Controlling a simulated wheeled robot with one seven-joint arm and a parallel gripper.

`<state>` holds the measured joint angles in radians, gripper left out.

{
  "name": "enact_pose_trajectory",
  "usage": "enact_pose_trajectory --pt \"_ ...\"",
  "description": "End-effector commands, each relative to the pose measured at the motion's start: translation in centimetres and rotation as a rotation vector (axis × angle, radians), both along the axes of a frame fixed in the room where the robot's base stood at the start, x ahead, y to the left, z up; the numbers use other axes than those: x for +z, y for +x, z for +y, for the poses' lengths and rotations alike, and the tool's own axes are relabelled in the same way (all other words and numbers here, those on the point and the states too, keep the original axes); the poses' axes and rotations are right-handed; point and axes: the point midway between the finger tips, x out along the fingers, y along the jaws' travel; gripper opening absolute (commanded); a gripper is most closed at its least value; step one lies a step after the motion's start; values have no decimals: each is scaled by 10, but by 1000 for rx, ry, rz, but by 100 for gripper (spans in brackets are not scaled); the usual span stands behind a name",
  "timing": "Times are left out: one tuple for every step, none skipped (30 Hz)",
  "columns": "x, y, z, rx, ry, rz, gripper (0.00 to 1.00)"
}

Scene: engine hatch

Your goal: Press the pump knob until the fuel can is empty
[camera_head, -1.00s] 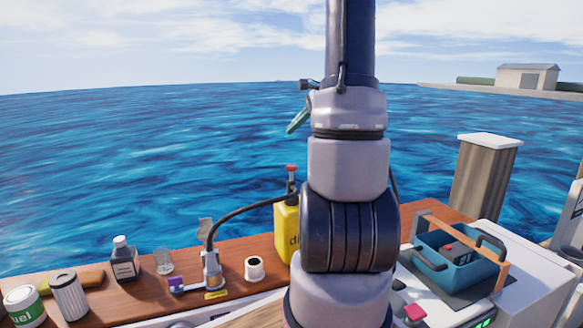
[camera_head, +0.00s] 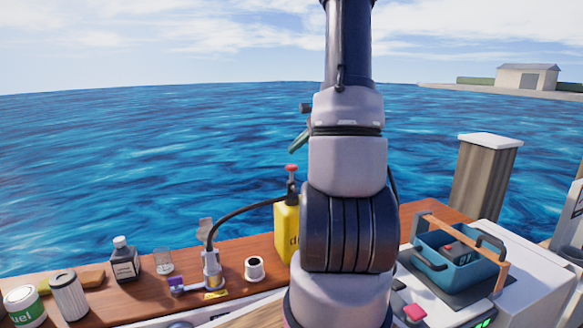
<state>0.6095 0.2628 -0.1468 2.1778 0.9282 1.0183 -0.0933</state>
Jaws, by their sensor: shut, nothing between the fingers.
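The yellow fuel can (camera_head: 286,232) stands on the wooden ledge, partly hidden on its right by my arm. A red pump knob (camera_head: 291,168) tops the dark pump on the can and stands raised. A black hose (camera_head: 240,208) runs from the pump to a metal filter housing (camera_head: 212,270). My gripper (camera_head: 294,150) shows as a teal finger tip left of my arm, shut and empty. In the picture it is just above the knob with a small gap. The fuel level inside the can cannot be seen.
On the ledge (camera_head: 130,290) are a dark bottle (camera_head: 124,262), a clear glass (camera_head: 163,261), a white-rimmed cup (camera_head: 254,268), a ribbed filter (camera_head: 69,295) and a green-white can (camera_head: 24,306). A blue toolbox (camera_head: 445,272) sits at right. Water lies behind.

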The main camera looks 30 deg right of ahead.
Motion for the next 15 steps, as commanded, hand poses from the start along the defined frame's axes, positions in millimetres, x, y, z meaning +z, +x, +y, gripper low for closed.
enact_pose_trajectory --pt "-7 0 0 1 2 2 0" --pt "-10 0 0 1 2 3 0" --pt "-14 0 0 0 2 2 0" --pt "-17 0 0 1 2 2 0" --pt "-19 0 0 1 0 2 0" --pt "-21 0 0 1 0 1 0" --pt "-23 0 0 1 0 1 0" --pt "-24 0 0 1 -1 0 0" --pt "-25 0 0 1 -1 0 0" --pt "-26 0 0 1 -1 0 0" --pt "-27 0 0 1 -1 0 0" --pt "-27 0 0 1 -1 0 0" --pt "-27 0 0 1 -1 0 0" --pt "-27 0 0 1 -1 0 0" --pt "-27 0 0 1 -1 0 0"
